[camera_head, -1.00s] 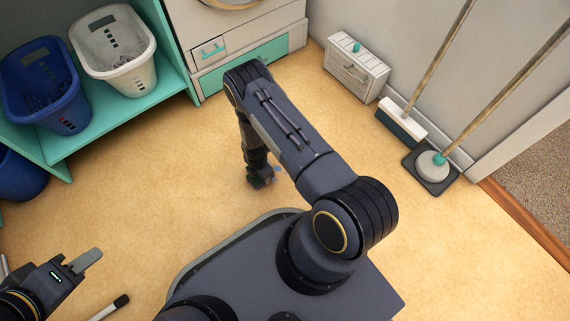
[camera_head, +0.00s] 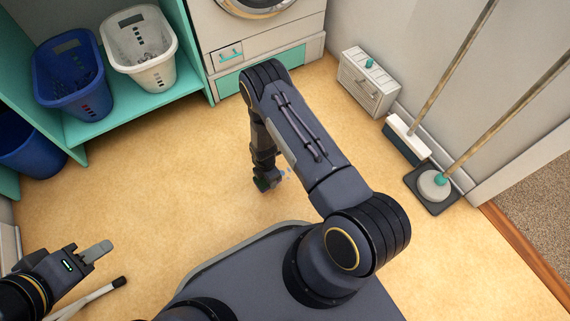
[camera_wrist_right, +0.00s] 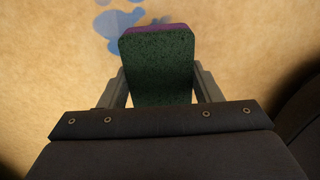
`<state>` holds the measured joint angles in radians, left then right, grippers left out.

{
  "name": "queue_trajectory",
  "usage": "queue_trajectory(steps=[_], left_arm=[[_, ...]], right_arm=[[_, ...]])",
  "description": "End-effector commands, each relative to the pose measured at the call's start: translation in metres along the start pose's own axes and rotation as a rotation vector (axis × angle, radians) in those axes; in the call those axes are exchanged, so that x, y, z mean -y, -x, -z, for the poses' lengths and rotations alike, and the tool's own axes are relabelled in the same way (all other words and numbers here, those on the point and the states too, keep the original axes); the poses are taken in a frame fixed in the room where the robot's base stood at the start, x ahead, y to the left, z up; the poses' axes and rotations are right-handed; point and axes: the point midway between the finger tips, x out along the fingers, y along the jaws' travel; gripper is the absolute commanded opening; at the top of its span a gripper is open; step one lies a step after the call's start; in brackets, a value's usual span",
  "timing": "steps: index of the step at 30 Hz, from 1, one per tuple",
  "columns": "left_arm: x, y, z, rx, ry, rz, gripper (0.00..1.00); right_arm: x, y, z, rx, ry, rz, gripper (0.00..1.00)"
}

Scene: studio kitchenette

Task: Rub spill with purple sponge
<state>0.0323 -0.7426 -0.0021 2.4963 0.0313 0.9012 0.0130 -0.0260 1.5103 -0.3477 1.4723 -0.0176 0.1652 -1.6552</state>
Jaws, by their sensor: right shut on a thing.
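In the right wrist view, my right gripper (camera_wrist_right: 160,92) is shut on the purple sponge (camera_wrist_right: 158,68). Its dark green scrubbing face fills most of the view of it, and a purple strip shows along its far edge. The blue spill (camera_wrist_right: 118,28) lies on the floor just beyond the sponge, with part of it hidden behind the sponge. In the head view, my right arm reaches down to the floor, and a bit of the spill (camera_head: 284,173) shows beside the right gripper (camera_head: 266,184). My left gripper (camera_head: 97,251) is at the lower left, away from the spill; its finger opening is unclear.
A blue basket (camera_head: 72,80) and a white basket (camera_head: 140,48) stand on a teal shelf at the left. A washing machine (camera_head: 262,22) is at the back. A white box (camera_head: 369,82), a broom (camera_head: 407,137) and a plunger-like tool (camera_head: 433,187) line the right wall. The floor around is open.

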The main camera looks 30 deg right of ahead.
Motion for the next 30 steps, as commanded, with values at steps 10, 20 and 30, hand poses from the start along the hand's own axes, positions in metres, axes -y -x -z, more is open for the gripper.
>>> queue_trajectory(steps=[10,20,30], left_arm=[[-0.005,0.01,0.005,0.0,0.0,0.0,0.36],[-0.004,0.01,0.005,0.0,0.0,0.0,0.36],[-0.006,0.013,0.006,0.0,0.0,0.0,0.36]], right_arm=[[-0.006,0.023,0.004,0.0,-0.003,-0.001,0.4],[-0.009,0.027,0.003,0.001,-0.02,-0.003,0.4],[-0.073,0.17,-0.009,0.015,-0.683,-0.025,0.4]])
